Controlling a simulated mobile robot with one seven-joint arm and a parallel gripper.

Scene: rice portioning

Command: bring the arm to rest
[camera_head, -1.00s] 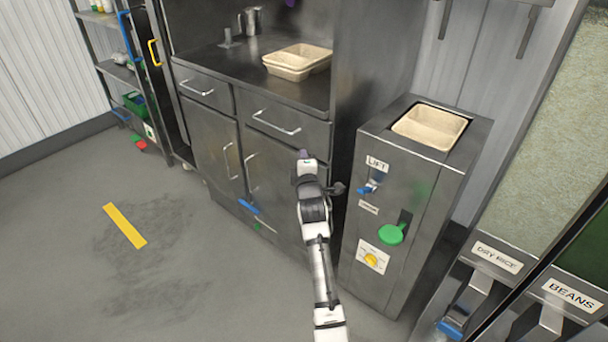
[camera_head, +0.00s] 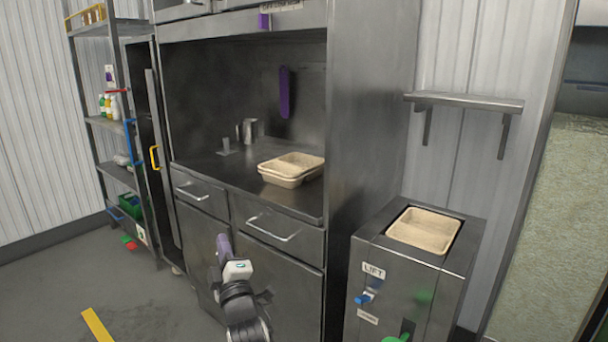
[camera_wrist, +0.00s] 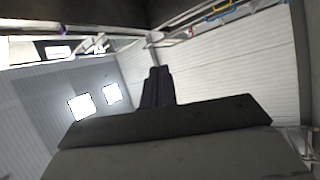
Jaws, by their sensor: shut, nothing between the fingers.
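My gripper (camera_head: 223,245) is in front of the cabinet's lower doors, at the bottom centre of the head view. It points up and holds nothing. In the wrist view its two dark fingers (camera_wrist: 157,88) are together, with the bright ceiling and white wall behind them. My arm runs down out of the bottom of the head view, so its lower links are hidden.
Tan trays (camera_head: 292,166) sit on the steel counter (camera_head: 235,176). Another tray (camera_head: 424,230) sits in the top of the steel dispenser (camera_head: 415,275) to the right. A shelf rack (camera_head: 112,130) stands at left. Grey floor (camera_head: 48,290) is open at lower left.

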